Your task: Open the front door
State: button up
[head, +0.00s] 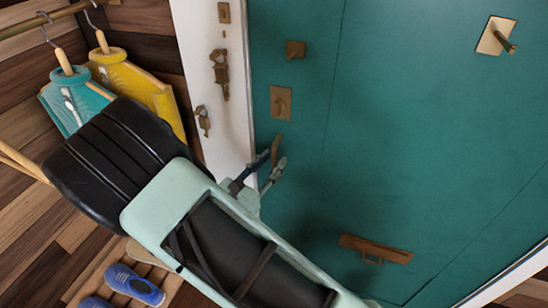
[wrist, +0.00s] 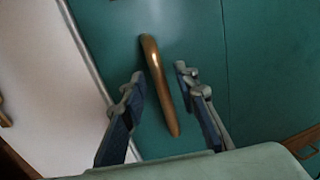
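The teal front door (head: 420,130) fills the right of the head view and appears shut against its white frame (head: 215,90). Its brass lever handle (head: 277,146) is partly hidden behind my fingers in the head view. In the wrist view the handle (wrist: 157,85) shows as a long curved bar, slanting down between my fingers. My gripper (head: 273,161) is open, with one finger on each side of the handle; it also shows in the wrist view (wrist: 159,72). Neither finger visibly closes on the handle; contact is unclear.
A brass lock plate (head: 281,102) sits above the handle, and a letter slot (head: 375,250) is lower on the door. A yellow garment (head: 138,84) and a teal garment (head: 76,98) hang at left. Blue shoes (head: 134,284) are on a slatted rack below.

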jog(key=shift+x, duration=0.8)
jog(key=shift+c, duration=0.6)
grip_shut()
